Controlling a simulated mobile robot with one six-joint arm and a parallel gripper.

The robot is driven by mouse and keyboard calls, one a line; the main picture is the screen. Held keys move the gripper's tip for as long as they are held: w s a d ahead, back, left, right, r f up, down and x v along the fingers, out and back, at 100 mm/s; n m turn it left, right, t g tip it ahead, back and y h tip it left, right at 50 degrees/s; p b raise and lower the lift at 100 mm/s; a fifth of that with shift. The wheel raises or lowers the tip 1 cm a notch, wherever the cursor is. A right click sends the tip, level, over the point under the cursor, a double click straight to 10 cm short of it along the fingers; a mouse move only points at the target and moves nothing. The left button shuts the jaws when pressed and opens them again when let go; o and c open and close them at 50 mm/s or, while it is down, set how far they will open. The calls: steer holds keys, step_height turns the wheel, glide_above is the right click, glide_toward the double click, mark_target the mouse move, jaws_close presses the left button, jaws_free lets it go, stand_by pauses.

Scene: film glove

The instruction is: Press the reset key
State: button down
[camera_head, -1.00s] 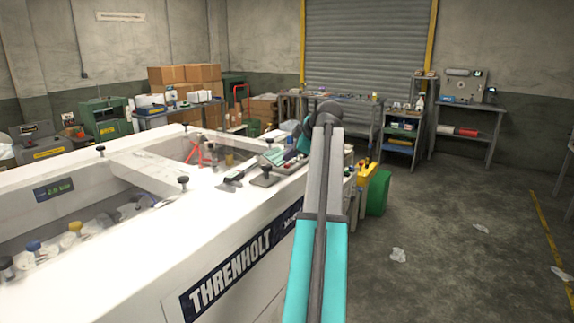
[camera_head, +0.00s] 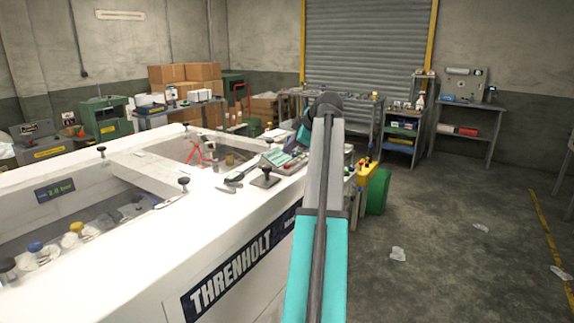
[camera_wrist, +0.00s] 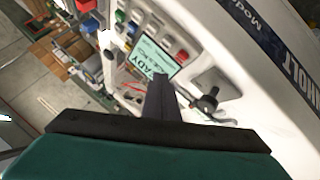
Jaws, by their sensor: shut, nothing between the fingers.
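The white Threnholt machine (camera_head: 220,220) carries a small control panel on its top near the right end. In the wrist view the panel has a pale green screen (camera_wrist: 148,56) reading "READY". I cannot read which one is the reset key. My gripper (camera_wrist: 159,82) is shut and empty, its tip over the screen's lower edge in the picture. Contact cannot be told. My gripper covers part of the panel. In the head view it is small, above the panel.
A black lever on a square plate (camera_head: 265,178) stands beside the panel. Black knobs (camera_head: 184,181) rise from the machine's top. A green bin (camera_head: 378,191) and a yellow item (camera_head: 366,175) are beyond its right end. Floor to the right is mostly clear.

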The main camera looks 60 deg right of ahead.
step_height(320, 180, up, 2)
steer(key=shift+r+p, duration=0.2)
steer(key=shift+p, duration=0.1)
steer(key=shift+s, duration=0.1)
stand_by(0.8)
